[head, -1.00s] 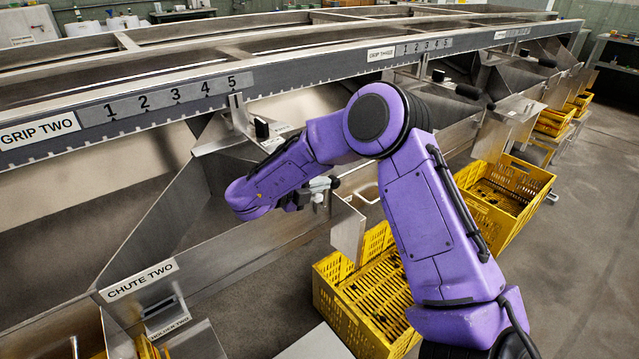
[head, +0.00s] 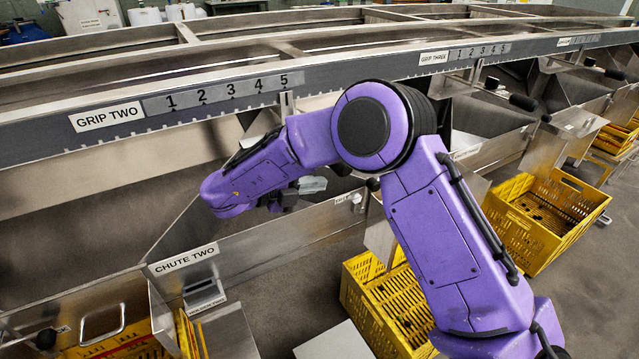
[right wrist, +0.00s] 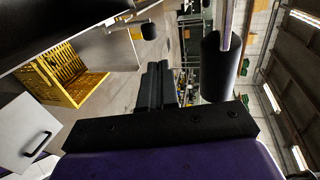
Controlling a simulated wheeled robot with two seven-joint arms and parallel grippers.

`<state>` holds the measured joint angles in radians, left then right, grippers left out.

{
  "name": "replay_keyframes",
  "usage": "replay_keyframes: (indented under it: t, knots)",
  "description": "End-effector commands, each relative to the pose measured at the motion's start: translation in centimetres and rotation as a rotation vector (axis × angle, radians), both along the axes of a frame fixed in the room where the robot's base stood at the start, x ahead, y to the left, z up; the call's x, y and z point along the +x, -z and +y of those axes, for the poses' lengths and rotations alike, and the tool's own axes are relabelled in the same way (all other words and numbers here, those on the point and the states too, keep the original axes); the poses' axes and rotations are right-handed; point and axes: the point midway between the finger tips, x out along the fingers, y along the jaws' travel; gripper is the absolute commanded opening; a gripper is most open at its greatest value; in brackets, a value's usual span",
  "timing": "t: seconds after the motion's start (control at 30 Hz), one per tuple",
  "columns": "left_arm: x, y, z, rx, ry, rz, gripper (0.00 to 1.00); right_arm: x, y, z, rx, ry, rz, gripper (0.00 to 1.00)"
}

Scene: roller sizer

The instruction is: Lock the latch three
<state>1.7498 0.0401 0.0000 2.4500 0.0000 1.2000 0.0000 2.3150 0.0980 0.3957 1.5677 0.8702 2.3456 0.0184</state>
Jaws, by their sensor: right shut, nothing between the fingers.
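My right gripper (head: 312,186) is shut and empty, in front of the metal chutes between the grip two and grip three signs. Its closed dark fingers also show in the right wrist view (right wrist: 157,80). A black cylindrical handle on a metal rod (right wrist: 220,68) stands beside the fingers in that view, apart from them in the picture. A black knob (head: 373,184) shows just right of the gripper in the head view, partly by my arm. No label marks latch three, so I cannot tell which handle belongs to it. My left gripper is out of view.
The long metal sizer frame carries the grip two sign (head: 107,116) and grip three sign (head: 434,58). The chute two panel (head: 185,260) is at lower left. Yellow crates (head: 545,215) stand below the chutes at right; another (head: 390,305) is partly behind my arm.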

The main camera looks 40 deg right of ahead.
Motion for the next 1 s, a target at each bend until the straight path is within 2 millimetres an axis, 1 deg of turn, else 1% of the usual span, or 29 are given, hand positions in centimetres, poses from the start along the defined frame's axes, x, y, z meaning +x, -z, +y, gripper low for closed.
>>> replay_keyframes:
  t: [0.03, 0.07, 0.1, 0.17, 0.2, 0.23, 0.27, 0.3, 0.37, 0.4, 0.47, 0.5, 0.57, 0.6, 0.7, 0.8, 0.9, 1.0]
  knots:
    - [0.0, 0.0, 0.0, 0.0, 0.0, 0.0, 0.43, 0.0, 0.0, 0.0, 0.0, 0.0, 0.0, 0.0]
    - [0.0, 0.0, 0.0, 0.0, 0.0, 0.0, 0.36, 0.0, 0.0, 0.0, 0.0, 0.0, 0.0, 0.0]
    - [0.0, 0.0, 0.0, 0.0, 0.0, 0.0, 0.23, 0.0, 0.2, -0.1, -0.005, -0.008, 0.008, 0.0]
    - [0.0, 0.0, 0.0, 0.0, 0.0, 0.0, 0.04, 0.1, 1.4, -0.6, -0.036, -0.061, 0.056, 0.0]
    - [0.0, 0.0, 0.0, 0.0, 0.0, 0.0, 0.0, 0.2, 3.0, -1.1, -0.073, -0.136, 0.122, 0.0]
    - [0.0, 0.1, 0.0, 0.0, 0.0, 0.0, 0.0, 0.3, 4.7, -1.6, -0.109, -0.217, 0.195, 0.0]
    - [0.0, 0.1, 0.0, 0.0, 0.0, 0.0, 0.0, 0.2, 6.8, -2.0, -0.147, -0.32, 0.288, 0.0]
    - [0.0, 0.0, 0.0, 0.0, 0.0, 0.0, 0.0, -0.1, 10.4, -2.4, -0.191, -0.482, 0.438, 0.0]
    - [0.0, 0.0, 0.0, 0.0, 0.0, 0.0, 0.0, -1.7, 16.3, -2.3, -0.226, -0.744, 0.683, 0.0]
    - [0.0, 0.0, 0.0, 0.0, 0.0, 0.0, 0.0, -3.6, 20.2, -1.9, -0.224, -0.913, 0.844, 0.0]
    - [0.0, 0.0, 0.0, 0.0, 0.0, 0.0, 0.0, -7.5, 25.4, -1.2, -0.19, -1.14, 1.06, 0.0]
    - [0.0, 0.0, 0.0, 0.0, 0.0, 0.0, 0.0, -10.5, 28.2, -0.6, -0.152, -1.273, 1.188, 0.0]
    - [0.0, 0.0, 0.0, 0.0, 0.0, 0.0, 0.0, -15.3, 31.3, 0.1, -0.083, -1.448, 1.35, 0.0]
    - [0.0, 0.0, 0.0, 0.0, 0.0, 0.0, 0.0, -18.4, 32.8, 0.6, -0.032, -1.546, 1.44, 0.0]
    - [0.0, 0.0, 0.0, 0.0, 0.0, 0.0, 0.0, -24.9, 34.9, 1.4, 0.086, -1.732, 1.605, 0.0]
    - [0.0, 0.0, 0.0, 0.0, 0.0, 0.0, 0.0, -28.7, 35.5, 1.7, 0.166, -1.837, 1.689, 0.0]
    - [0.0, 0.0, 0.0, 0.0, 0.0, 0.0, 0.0, -30.3, 35.6, 1.8, 0.2, -1.879, 1.721, 0.0]
    - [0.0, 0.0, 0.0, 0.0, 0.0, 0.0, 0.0, -30.4, 35.6, 1.9, 0.203, -1.884, 1.724, 0.0]
